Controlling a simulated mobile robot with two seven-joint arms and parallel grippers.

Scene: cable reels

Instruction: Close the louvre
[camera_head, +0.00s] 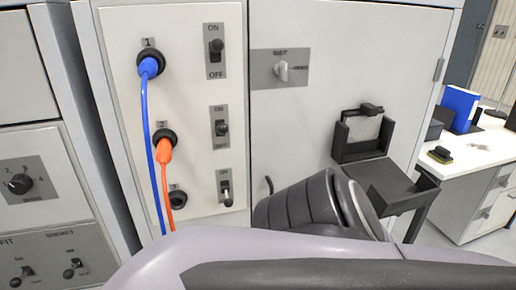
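No slatted louvre shows in this view. A pale rotary knob (282,70) sits on a grey plate on the white cabinet door, right of the switch panel. The plate has a small word above the knob that looks like "SHUT" and another to its right that is too small to read. The knob's exact setting is hard to tell. My arm (250,258) crosses the bottom of the view, and a dark ribbed part stands in front of the lower door. Neither gripper's fingertips can be made out.
The switch panel (187,140) holds several toggles and sockets, with a blue plug (149,67) and an orange plug (164,150) in two of them. A black holder (362,135) and shelf are at right. A white desk (480,155) bears a blue binder (459,107).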

